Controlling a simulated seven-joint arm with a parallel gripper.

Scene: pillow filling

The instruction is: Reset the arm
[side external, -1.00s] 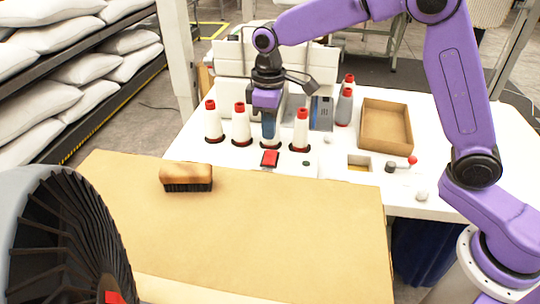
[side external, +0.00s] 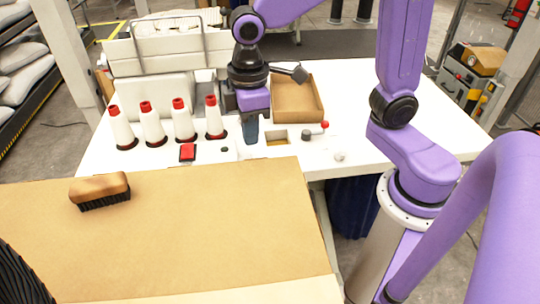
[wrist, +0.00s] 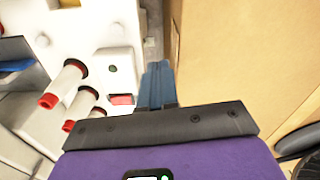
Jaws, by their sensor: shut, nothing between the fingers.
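My gripper (side external: 250,138) points down over the white table, right of the row of cones, its dark blue fingers together and empty. In the wrist view the shut blue fingers (wrist: 156,68) show above the dark mount, apart from the cones. White cones with red tops, such as the rightmost one (side external: 214,120), stand upright in the side view. A red button (side external: 187,152) sits in front of the cones and left of my gripper.
A brown-topped brush (side external: 99,190) lies on the large cardboard surface (side external: 200,220) in front. An open cardboard box (side external: 297,98) stands behind and right of my gripper. A small red-knobbed lever (side external: 324,125) is to the right. The right part of the white table is clear.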

